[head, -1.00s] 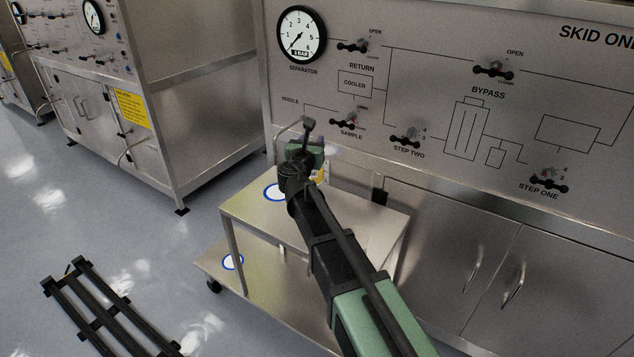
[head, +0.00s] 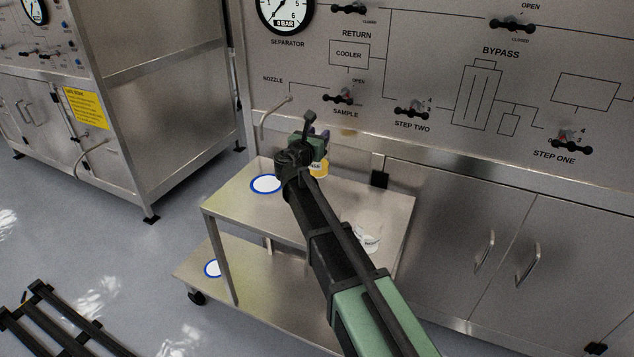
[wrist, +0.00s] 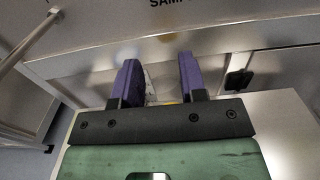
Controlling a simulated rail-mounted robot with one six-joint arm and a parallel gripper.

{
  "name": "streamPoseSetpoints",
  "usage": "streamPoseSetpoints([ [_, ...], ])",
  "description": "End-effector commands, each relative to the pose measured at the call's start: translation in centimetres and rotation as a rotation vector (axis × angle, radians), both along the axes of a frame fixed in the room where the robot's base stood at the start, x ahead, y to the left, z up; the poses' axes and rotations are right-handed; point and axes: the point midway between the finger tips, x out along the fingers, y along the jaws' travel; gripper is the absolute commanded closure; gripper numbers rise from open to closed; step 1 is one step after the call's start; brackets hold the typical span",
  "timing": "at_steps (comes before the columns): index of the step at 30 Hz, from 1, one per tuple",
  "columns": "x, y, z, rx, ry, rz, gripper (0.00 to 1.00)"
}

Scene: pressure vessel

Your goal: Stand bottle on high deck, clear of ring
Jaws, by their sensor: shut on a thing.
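My gripper (wrist: 158,72) has purple fingers and is shut on the bottle (wrist: 163,88), a clear one with yellow in its lower part. In the head view the bottle's yellow part (head: 319,170) shows below the gripper, over the back of the trolley's high deck (head: 235,206); the rest is hidden. I cannot tell whether its base touches the deck. A blue ring with a white middle (head: 266,184) lies on the high deck, left of the bottle and apart from it in the picture.
A clear container (head: 368,235) stands on the high deck, right of my arm. The low deck (head: 255,292) carries another blue ring (head: 212,268). The skid panel (head: 420,60), with a bent nozzle (head: 272,115) and valve handles, rises close behind the deck. A dark rack (head: 45,325) lies at lower left.

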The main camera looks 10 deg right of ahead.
Motion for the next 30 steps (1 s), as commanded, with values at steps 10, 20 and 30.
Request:
streamPoseSetpoints([
  [10, 0.0, 0.0, -4.5, 0.000, 0.000, 0.000, 1.00],
  [20, 0.0, 0.0, -7.2, 0.000, 0.000, 0.000, 1.00],
  [30, 0.0, 0.0, -7.5, 0.000, 0.000, 0.000, 0.41],
])
